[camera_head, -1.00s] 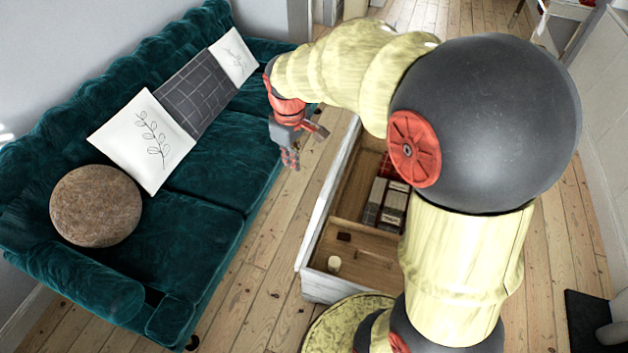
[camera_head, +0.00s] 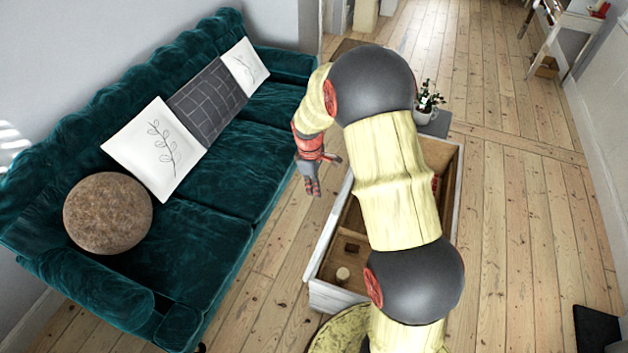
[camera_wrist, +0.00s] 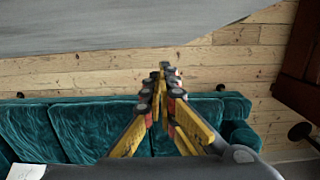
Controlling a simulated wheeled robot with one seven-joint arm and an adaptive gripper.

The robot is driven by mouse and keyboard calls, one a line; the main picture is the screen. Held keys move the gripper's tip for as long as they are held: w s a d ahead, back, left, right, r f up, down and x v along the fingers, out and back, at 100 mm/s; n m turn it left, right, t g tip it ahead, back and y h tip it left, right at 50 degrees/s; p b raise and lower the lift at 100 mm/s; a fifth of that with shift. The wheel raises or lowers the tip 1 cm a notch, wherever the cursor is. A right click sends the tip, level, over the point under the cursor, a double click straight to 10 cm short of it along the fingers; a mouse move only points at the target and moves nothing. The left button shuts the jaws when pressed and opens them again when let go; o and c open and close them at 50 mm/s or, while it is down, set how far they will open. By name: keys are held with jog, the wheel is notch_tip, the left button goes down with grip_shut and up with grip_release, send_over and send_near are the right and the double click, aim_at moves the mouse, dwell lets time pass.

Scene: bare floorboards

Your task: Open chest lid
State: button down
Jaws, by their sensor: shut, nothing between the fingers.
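The chest (camera_head: 322,297) is a long box with whitish outer walls and a brown wooden inside, standing on the floor right of the sofa. Its top is open in the head view, with the inside and a few small items showing. My arm hides much of its middle, and I cannot make out a separate lid. My gripper (camera_head: 313,190) is over the floor strip between sofa and chest, left of the chest's wall and apart from it. In the wrist view my gripper (camera_wrist: 163,72) has its fingertips together with nothing between them.
A green velvet sofa (camera_head: 205,240) with cushions fills the left. A potted plant (camera_head: 428,103) stands on a grey surface (camera_head: 436,125) at the chest's far end. A large grey surface (camera_wrist: 120,25) crosses the wrist view's top.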

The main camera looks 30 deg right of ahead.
jog(key=s+d+f, duration=0.2)
jog(key=s, duration=0.1)
jog(key=shift+d+f, duration=0.3)
jog(key=shift+f, duration=0.05)
jog(key=shift+s, duration=0.1)
jog(key=s+d+f, duration=0.1)
jog(key=s+d, duration=0.4)
jog(key=s, duration=0.1)
jog(key=shift+s+d+f, duration=0.15)
jog(key=shift+s+d, duration=0.15)
jog(key=shift+d, duration=0.05)
